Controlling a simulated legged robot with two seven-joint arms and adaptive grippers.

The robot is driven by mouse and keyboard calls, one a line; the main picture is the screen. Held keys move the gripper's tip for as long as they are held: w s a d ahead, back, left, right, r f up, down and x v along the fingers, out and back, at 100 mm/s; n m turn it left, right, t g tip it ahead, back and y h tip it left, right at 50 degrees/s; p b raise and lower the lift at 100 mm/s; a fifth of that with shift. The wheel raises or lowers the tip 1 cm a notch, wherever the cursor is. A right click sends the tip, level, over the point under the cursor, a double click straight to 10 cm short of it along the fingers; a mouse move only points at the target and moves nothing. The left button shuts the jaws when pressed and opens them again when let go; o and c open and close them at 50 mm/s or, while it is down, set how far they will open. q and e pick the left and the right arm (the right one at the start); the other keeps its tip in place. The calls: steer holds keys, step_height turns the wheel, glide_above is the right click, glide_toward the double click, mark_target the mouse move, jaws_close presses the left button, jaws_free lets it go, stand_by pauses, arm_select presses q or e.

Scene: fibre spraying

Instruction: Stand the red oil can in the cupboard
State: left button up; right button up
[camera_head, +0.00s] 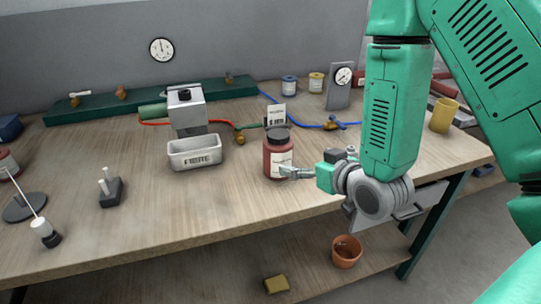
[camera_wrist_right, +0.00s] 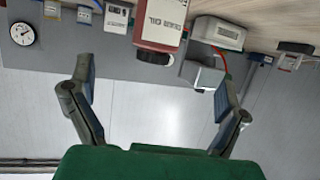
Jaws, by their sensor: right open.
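The red oil can (camera_head: 278,158) stands upright on the wooden bench near its front edge. It has a dark cap and a white label. In the right wrist view the can (camera_wrist_right: 160,22) appears upside down at the top, beyond the fingertips and roughly between them. My right gripper (camera_head: 290,172) is just right of the can in the head view, with its fingertips at or very near the can's lower side; I cannot tell if they touch. In the right wrist view the gripper (camera_wrist_right: 153,78) is open and empty. I cannot make out a cupboard. My left gripper is out of view.
On the bench (camera_head: 230,225), a white FIBRE tray (camera_head: 195,163) stands left of the can, below a grey spray unit (camera_head: 187,110). Red and blue hoses run behind. A yellow cup (camera_head: 443,115) is at right. A terracotta pot (camera_head: 346,252) and yellow block (camera_head: 276,284) lie on the lower shelf.

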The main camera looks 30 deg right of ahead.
mark_target(288, 147)
steer(key=x, duration=0.5)
steer(key=r+x, duration=0.1)
steer(key=x, duration=0.2)
steer(key=shift+w+d+r, duration=0.1)
steer(key=shift+w+d, duration=0.1)
steer(key=shift+d, duration=0.15)
steer(key=shift+w+d, duration=0.2)
steer(key=shift+w, duration=0.2)
steer(key=x, duration=0.3)
steer(key=a+p+x, duration=0.1)
steer(key=x, duration=0.1)
steer(key=shift+w, duration=0.1)
steer(key=shift+d, duration=0.35)
steer(key=shift+c, duration=1.1)
steer(key=shift+d, duration=0.15)
steer(key=c, duration=1.3)
